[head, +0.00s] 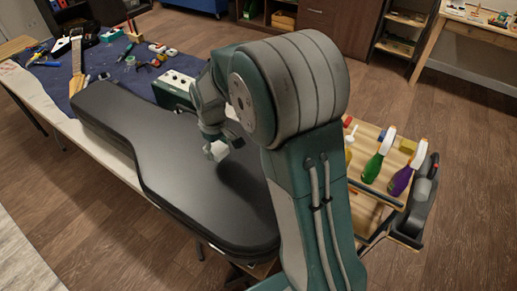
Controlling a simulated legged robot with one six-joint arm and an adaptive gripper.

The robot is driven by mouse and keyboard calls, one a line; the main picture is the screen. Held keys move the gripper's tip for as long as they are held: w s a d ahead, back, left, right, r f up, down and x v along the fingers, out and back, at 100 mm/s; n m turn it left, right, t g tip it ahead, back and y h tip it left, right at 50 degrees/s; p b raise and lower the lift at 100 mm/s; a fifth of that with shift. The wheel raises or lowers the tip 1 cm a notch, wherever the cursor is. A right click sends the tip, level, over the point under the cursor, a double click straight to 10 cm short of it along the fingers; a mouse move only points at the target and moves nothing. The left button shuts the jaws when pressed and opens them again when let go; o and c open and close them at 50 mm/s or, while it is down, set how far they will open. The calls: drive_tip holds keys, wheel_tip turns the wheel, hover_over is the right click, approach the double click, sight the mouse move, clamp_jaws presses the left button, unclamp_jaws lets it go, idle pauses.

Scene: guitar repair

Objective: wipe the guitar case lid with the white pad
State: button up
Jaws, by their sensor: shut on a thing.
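The black guitar case (185,190) lies closed on the table, its narrow end toward the back left and its wide end toward the front. My gripper (217,150) is above the middle of the lid, near the case's right side. It is shut on the white pad (216,152), a small pale piece at the fingertips. The pad is close to the lid, but I cannot tell whether it touches it. My arm hides part of the case's right side.
A green box with knobs (174,88) stands just behind the case. Tools and a guitar neck (77,65) lie on the blue mat (125,75) at the back left. On the right, a wooden rack (372,165) holds colourful bottles (379,158).

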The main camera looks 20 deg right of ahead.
drive_tip(key=shift+d+r, duration=0.1)
drive_tip(key=shift+r, duration=1.8)
